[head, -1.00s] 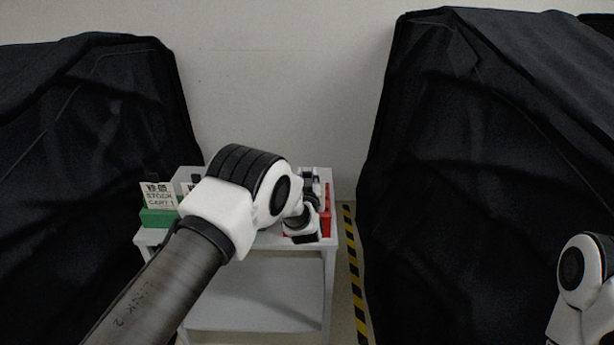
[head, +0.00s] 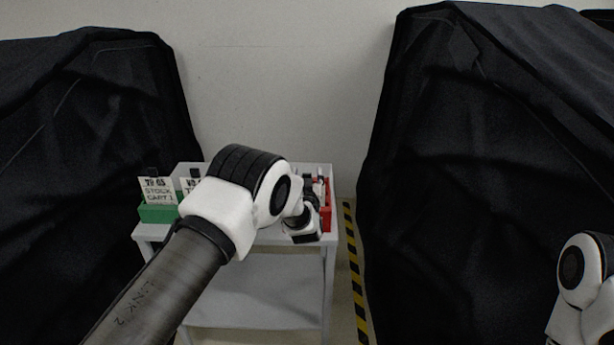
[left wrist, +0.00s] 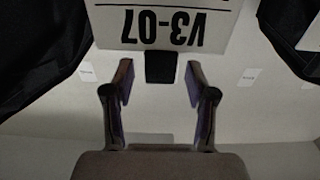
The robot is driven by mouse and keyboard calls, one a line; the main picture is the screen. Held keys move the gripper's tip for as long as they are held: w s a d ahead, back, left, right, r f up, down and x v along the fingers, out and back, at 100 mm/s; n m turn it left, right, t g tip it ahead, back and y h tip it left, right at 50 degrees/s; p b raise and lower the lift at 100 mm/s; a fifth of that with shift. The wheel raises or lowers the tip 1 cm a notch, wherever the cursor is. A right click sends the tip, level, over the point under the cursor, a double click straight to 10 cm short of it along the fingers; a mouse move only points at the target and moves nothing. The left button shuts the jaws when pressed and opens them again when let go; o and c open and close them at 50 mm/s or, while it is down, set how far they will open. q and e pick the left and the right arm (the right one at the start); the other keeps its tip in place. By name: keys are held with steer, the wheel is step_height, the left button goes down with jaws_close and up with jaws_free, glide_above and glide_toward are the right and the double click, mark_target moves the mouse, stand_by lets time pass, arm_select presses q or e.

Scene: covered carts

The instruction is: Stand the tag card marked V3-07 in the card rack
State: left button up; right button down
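In the left wrist view the card marked V3-07 (left wrist: 165,27) shows upside down at the top, with a black tab (left wrist: 161,67) on its edge towards me. My left gripper (left wrist: 160,82) is open, its fingers either side of the tab with a gap on both sides. In the head view my left gripper (head: 312,184) is small and partly hidden behind my wrist, by a red holder (head: 327,218) on the cart's right side. I cannot tell which holder is the card rack. My right gripper is out of view.
The grey cart (head: 258,278) stands between black-covered carts at left (head: 85,150) and right (head: 480,170). My left arm hides much of its top. Another card (head: 190,185) shows beside the green holder. Yellow-black floor tape (head: 354,270) runs along the cart's right.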

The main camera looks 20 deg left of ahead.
arm_select(q)
steer(key=shift+s, duration=0.1)
steer(key=v, duration=1.2)
steer(key=shift+f, duration=0.1)
